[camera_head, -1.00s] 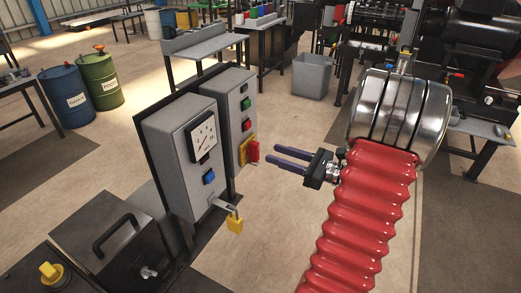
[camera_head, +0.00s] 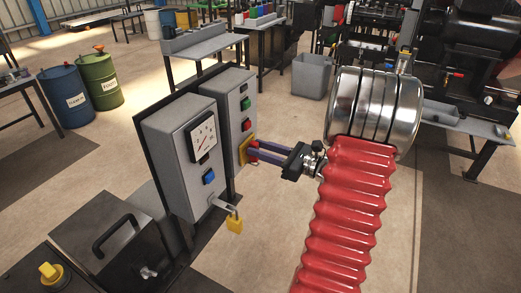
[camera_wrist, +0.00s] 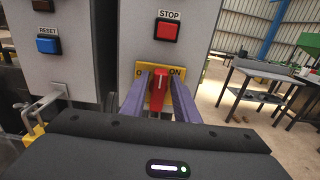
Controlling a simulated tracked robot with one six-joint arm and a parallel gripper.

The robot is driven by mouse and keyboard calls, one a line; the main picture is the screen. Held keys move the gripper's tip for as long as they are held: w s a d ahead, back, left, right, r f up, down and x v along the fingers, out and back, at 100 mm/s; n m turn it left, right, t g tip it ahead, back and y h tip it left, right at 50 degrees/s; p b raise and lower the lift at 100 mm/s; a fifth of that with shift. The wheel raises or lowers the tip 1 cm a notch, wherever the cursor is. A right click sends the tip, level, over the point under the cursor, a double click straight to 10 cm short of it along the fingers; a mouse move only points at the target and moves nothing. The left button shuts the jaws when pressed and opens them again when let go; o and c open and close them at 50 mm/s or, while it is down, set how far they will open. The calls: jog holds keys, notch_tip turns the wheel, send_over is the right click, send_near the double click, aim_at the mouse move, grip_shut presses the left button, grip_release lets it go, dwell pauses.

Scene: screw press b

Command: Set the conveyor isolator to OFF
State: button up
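The conveyor isolator is a red rotary handle (camera_wrist: 159,88) on a yellow plate (camera_wrist: 184,78), below the red STOP button (camera_wrist: 167,30) on a grey box. In the wrist view the handle stands roughly upright between the plate's labels; ON shows at right, and the left label is partly hidden. My gripper (camera_wrist: 160,76) has its two purple fingers either side of the handle, open around it; contact is not clear. In the head view my gripper (camera_head: 257,151) reaches the yellow plate (camera_head: 243,150) from the right, and its fingers partly hide the red handle.
A second grey box (camera_head: 180,160) with a gauge and blue RESET button stands beside the isolator box, to the left in the wrist view. A yellow padlock (camera_head: 235,223) hangs from its hasp below.

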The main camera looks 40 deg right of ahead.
jog(key=shift+a, duration=0.1)
grip_shut()
jog(key=shift+n, duration=0.4)
jog(key=n, duration=0.4)
jog(key=a+f+n, duration=0.1)
jog(key=n, duration=0.3)
jog(key=a+n, duration=0.1)
jog(key=n, duration=0.3)
jog(key=shift+s+f+n, duration=0.2)
jog(key=shift+s+n, duration=0.1)
jog(key=shift+f+n, duration=0.25)
jog(key=shift+n, duration=0.9)
jog(key=shift+f+n, duration=0.25)
jog(key=shift+n, duration=0.9)
jog(key=shift+s, duration=0.1)
